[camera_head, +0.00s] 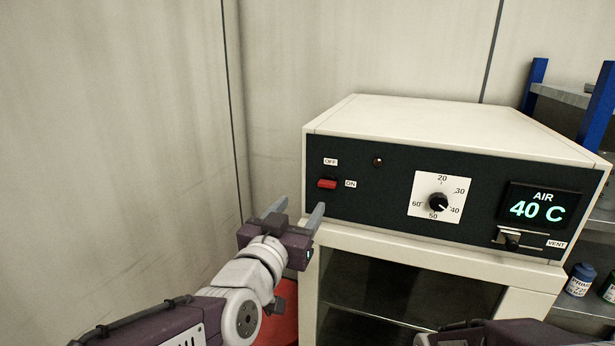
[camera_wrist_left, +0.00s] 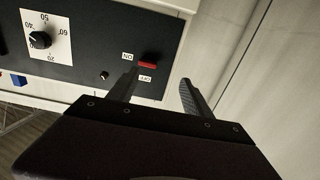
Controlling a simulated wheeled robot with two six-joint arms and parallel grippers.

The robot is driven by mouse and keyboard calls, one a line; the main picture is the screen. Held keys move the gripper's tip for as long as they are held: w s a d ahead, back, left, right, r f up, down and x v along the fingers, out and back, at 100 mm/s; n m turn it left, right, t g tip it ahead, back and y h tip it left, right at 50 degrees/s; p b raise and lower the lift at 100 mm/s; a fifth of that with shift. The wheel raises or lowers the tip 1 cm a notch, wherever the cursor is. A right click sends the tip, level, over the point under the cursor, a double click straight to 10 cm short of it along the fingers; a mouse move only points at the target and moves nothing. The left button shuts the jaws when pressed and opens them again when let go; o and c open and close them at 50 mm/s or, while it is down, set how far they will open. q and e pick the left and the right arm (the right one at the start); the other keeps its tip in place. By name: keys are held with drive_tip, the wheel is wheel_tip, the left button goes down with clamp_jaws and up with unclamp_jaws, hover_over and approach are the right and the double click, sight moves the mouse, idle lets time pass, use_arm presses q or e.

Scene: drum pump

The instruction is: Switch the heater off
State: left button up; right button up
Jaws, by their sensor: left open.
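The heater is a cream box (camera_head: 455,127) with a dark front panel. Its red switch (camera_head: 327,184) sits at the panel's left, below the OFF label and level with the ON label beside it. A small round lamp (camera_head: 378,161) right of the switch looks dark. My left gripper (camera_head: 296,212) is open and empty, in front of the panel's lower left and below the switch. In the left wrist view the red switch (camera_wrist_left: 148,65) shows just beyond the gap between the open fingertips (camera_wrist_left: 158,90), apart from them. My right gripper's fingers are out of view.
A dial (camera_head: 438,202) points near 40–50, and a display (camera_head: 538,208) reads AIR 40 C. A vent slider (camera_head: 511,240) sits below it. A glass-fronted cabinet is underneath. Shelves with bottles (camera_head: 579,280) stand at right; a plain wall is left.

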sight(326, 186)
use_arm(q)
drive_tip(key=w+d+p, duration=0.1)
drive_tip(key=w, duration=0.1)
drive_tip(key=w+d+r+p, duration=0.1)
drive_tip(key=w+d, duration=0.1)
drive_tip(key=shift+d, duration=0.1)
drive_tip(key=x, duration=0.2)
drive_tip(key=p+x, duration=0.1)
drive_tip(key=x, duration=0.1)
drive_tip(key=shift+d+f, duration=0.1)
drive_tip(key=shift+d, duration=0.3)
drive_tip(key=shift+w+d+p, duration=0.15)
drive_tip(key=shift+d+p, duration=0.05)
drive_tip(key=shift+p, duration=0.1)
drive_tip(key=shift+a, duration=0.35)
drive_tip(key=shift+c, duration=0.4)
drive_tip(key=c, duration=0.5)
drive_tip(key=shift+d, duration=0.15)
clamp_jaws()
drive_tip(key=shift+f, duration=0.1)
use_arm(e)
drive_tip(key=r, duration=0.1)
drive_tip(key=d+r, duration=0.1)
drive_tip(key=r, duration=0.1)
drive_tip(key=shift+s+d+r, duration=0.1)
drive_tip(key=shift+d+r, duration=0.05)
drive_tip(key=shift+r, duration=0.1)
